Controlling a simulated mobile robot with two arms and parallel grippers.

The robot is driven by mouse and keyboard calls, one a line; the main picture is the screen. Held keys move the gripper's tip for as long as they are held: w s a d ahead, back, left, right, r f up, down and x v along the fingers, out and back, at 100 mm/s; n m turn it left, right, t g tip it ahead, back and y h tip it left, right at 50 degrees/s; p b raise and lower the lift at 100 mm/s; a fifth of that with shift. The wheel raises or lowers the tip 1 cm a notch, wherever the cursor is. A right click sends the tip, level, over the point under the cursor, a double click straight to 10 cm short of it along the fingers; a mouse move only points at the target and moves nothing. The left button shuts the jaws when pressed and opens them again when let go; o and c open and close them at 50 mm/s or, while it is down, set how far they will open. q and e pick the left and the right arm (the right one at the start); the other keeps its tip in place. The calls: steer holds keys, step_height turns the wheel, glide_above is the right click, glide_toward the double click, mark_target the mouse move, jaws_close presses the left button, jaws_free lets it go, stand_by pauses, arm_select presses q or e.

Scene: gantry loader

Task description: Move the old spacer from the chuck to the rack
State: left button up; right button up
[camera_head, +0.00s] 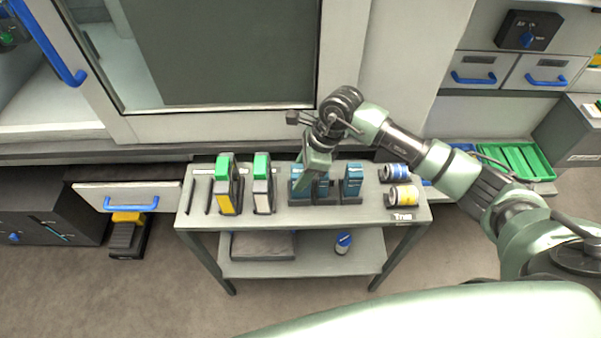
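My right gripper (306,186) points down over the small grey table from the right arm. It is at the left blue block (296,172), partly covering it; I cannot tell whether its fingers are open or shut, or whether they touch the block. A second blue block (353,178) stands upright to the right in a dark holder (326,198), which may be the rack. The middle of the holder is partly hidden behind the gripper. No chuck is recognisable, and I cannot tell which piece is the old spacer. My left gripper is not in view.
The table (290,219) also carries two upright green-topped pieces (226,183) and two cans (402,195). A machine with a window (220,50) stands behind. A drawer (118,197) sticks out at left. Green trays (520,160) lie at right.

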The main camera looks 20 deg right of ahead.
steer(key=o, duration=0.4)
steer(key=b+v, duration=0.1)
steer(key=v, duration=0.7)
steer(key=shift+b, duration=0.3)
steer(key=shift+r, duration=0.1)
step_height(320, 180, up, 7)
steer(key=p, duration=0.3)
steer(key=shift+a+f, duration=0.1)
steer(key=shift+f, duration=0.1)
